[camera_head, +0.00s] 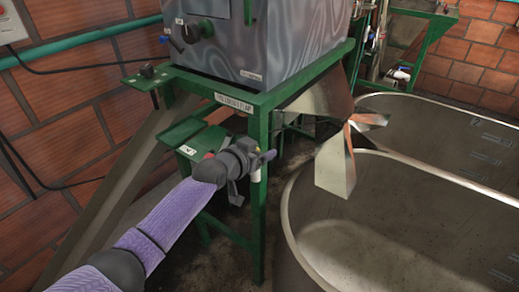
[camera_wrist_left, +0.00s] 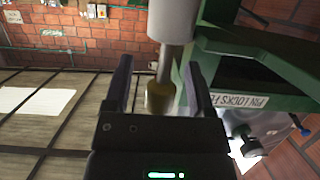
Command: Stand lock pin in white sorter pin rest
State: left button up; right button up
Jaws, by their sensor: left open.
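My left gripper (camera_head: 264,157) is beside the green frame's front post in the head view. In the left wrist view its two fingers (camera_wrist_left: 157,66) are apart. A grey metal pin with a dull yellowish end (camera_wrist_left: 160,98) lies between the fingers, apparently touching neither. The pin's other end meets a white cylinder (camera_wrist_left: 172,18), which looks like the pin rest; I cannot tell how deep it sits. A small white cylinder (camera_head: 256,177) also shows under the gripper in the head view. The pin is not clear there. My right gripper is not in view.
A grey metal machine (camera_head: 270,40) stands on a green frame (camera_head: 258,225) bearing a pin-lock label (camera_head: 233,102). A metal chute (camera_head: 335,170) hangs over large grey tanks (camera_head: 400,225) to the right. A small green shelf (camera_head: 195,138) is behind my left arm.

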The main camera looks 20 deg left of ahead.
pick_arm(q)
jog(key=p+v, duration=0.4)
jog(key=v, duration=0.6)
